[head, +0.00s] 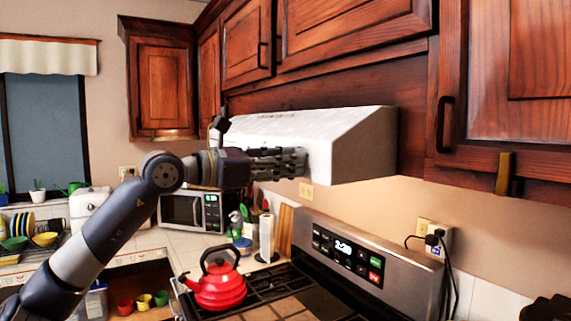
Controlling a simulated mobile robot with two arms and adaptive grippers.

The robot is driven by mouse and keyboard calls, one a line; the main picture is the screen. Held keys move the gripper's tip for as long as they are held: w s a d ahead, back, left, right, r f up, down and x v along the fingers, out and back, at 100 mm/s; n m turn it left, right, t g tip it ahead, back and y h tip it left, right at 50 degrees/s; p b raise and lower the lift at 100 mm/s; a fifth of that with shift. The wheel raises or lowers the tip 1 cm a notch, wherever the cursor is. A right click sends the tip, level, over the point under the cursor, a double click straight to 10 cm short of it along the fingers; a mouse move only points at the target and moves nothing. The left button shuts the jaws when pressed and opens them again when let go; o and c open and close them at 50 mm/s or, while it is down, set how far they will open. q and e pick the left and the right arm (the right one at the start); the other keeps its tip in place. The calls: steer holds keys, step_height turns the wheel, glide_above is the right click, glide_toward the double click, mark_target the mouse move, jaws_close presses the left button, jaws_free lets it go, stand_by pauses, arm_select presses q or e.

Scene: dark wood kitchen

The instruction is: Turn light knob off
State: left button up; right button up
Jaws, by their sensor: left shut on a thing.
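A white range hood (345,148) hangs under the dark wood cabinets, above the stove. My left gripper (300,161) reaches in from the left to the hood's front face. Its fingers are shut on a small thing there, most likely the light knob. The fingers hide the knob, so its turn position does not show. The wall under the hood looks warmly lit. A dark shape in the lower right corner may be part of my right gripper (545,309); its fingers cannot be made out.
Below the hood is a stove with a control panel (345,254) and a red kettle (217,284). A microwave (194,210) and a paper towel roll (266,237) stand behind. Cabinet doors with handles (443,124) flank the hood. Plugs and cords (437,240) are at right.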

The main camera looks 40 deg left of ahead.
arm_select(q)
steer(key=shift+a+n+b, duration=0.1)
steer(key=shift+n+b, duration=2.8)
steer(key=shift+n, duration=2.8)
steer(key=o, duration=1)
steer(key=shift+o, duration=0.2)
